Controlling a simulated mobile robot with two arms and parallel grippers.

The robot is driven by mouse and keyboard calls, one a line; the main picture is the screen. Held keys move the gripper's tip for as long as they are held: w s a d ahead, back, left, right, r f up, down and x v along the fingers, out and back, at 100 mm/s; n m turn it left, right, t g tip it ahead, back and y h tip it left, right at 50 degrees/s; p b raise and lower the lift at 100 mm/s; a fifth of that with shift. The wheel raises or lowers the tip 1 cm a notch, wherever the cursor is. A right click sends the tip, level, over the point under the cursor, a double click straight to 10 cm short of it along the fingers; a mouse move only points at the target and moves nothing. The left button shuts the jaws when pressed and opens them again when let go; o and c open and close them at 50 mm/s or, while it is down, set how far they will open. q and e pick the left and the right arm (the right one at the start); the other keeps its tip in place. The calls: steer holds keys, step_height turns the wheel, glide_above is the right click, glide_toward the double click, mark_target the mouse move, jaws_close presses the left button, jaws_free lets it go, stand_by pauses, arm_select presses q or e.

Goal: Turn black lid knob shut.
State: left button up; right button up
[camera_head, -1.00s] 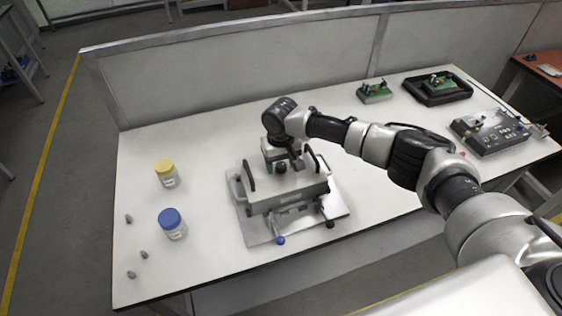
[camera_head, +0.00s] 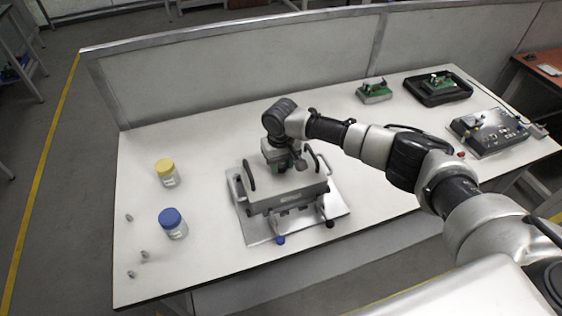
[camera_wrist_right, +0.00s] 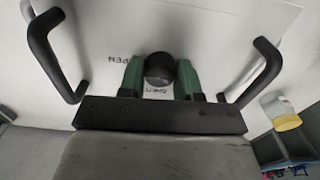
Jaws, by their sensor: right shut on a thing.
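The black lid knob (camera_wrist_right: 160,66) is a round knob on the pale lid (camera_wrist_right: 205,45) of the box, with the words OPEN and SHUT printed near it in the right wrist view. My right gripper (camera_wrist_right: 160,76) has its green fingers on either side of the knob and is shut on it. In the head view my right gripper (camera_head: 281,166) points down onto the top of the box (camera_head: 290,193), and it hides most of the knob. My left gripper is not in view.
The box stands on a metal plate (camera_head: 257,232) and has black handles. A yellow-lidded jar (camera_head: 167,174) and a blue-lidded jar (camera_head: 173,225) stand to the left, near several small grey parts. Circuit boards and a control panel (camera_head: 490,132) lie at the right. A partition runs behind the table.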

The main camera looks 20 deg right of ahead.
mark_target(281, 164)
steer(key=n+p, duration=0.1)
steer(key=n, duration=0.2)
steer(key=shift+r+n+p, duration=0.1)
steer(key=shift+n+p, duration=0.2)
steer(key=shift+n, duration=0.1)
steer(key=n, duration=0.3)
steer(key=shift+n+p, duration=0.4)
steer(key=n, duration=0.9)
steer(key=shift+n, duration=0.4)
steer(key=o, duration=0.9)
step_height(281, 164, up, 11)
steer(key=shift+f+b, duration=0.15)
steer(key=shift+b, duration=0.25)
